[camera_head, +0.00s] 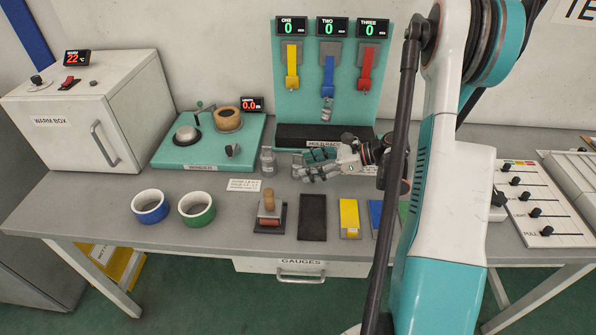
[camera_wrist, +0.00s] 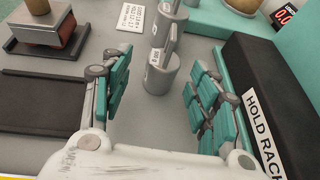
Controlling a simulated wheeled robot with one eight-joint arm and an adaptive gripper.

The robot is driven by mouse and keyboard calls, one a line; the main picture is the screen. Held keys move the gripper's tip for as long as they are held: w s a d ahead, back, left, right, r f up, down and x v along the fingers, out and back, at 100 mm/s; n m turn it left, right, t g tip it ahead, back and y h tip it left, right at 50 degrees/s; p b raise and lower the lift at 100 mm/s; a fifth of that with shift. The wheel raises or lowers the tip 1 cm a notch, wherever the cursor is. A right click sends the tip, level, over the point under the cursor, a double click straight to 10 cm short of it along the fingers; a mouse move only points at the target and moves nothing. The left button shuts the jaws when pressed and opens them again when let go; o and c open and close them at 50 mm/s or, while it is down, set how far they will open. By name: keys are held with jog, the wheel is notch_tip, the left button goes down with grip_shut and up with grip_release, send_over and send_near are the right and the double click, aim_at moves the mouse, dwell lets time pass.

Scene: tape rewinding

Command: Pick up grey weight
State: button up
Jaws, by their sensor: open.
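Two grey weights with handles and labels stand upright on the grey table. The nearer one shows in the wrist view (camera_wrist: 157,79) and at my gripper's fingertips in the head view (camera_head: 297,164). The second stands to its left in the head view (camera_head: 268,162) and beyond it in the wrist view (camera_wrist: 169,20). My gripper (camera_head: 304,165) is low over the table, pointing left. Its teal-padded fingers (camera_wrist: 160,88) are open on either side of the nearer weight, with a visible gap to each. A third grey weight (camera_head: 327,108) hangs below the blue tape.
The black hold rack (camera_head: 325,134) runs close along my gripper's far side. A stamp-like block (camera_head: 269,211), black pad (camera_head: 312,217) and yellow pad (camera_head: 349,218) lie in front. The teal winder base (camera_head: 178,151) is behind left.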

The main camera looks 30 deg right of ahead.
aim_at(298, 164)
jog(key=b+x, duration=0.1)
jog(key=x, duration=0.3)
jog(key=shift+w, duration=0.2)
jog(key=shift+r, duration=0.1)
grip_shut()
notch_tip(298, 164, up, 20)
jog(key=p, duration=0.6)
